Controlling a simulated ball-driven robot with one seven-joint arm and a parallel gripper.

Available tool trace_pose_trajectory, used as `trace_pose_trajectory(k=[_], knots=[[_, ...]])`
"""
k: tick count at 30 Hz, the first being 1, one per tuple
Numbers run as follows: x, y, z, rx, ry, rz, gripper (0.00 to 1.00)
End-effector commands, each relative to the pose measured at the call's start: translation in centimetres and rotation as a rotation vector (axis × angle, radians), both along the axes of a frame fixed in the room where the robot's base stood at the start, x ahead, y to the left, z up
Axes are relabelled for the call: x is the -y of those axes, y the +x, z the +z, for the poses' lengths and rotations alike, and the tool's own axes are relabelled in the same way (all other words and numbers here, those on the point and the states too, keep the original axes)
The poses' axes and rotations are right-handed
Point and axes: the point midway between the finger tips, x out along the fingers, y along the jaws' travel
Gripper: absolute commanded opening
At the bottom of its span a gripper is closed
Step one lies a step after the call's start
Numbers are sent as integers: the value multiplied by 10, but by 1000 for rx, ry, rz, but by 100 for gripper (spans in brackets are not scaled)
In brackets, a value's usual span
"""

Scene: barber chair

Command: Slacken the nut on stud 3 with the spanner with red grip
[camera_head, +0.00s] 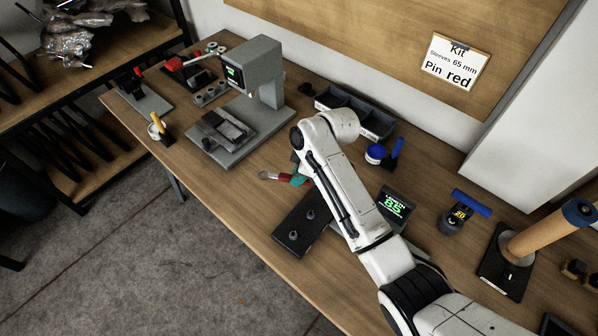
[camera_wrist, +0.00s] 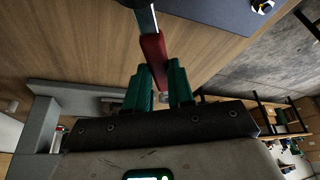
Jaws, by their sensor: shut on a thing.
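My gripper (camera_head: 298,180) has teal fingers and is shut on the red grip of the spanner (camera_head: 284,177). The spanner's metal head (camera_head: 265,174) points left in the head view, apparently above the bench. In the wrist view the red grip (camera_wrist: 153,60) sits between the teal fingers (camera_wrist: 163,84), and the metal shank runs to the top edge, where the head is cut off. A dark stud plate (camera_head: 287,240) lies nearby, with studs or nuts (camera_head: 310,214) showing; my arm hides part of it. A nut also shows in the wrist view (camera_wrist: 262,6). I cannot read stud numbers.
A display reading 85 (camera_head: 395,206) stands right of the plate. A grey press (camera_head: 262,98) and dark bins (camera_head: 350,108) stand behind. Bare wood lies left of the plate.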

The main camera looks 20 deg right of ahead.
Motion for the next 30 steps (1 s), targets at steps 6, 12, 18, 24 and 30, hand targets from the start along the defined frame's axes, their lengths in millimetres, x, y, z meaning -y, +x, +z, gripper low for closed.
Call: trace_pose_trajectory(k=[6, 12, 18, 24, 30], knots=[[0, 0, -16, 1, 0, 0, 0], [0, 0, -29, 0, 0, 0, 0], [0, 0, -39, 2, 0, 1, 0], [0, 0, -36, 2, 0, 1, 0], [0, 0, -37, 2, 0, 1, 0]])
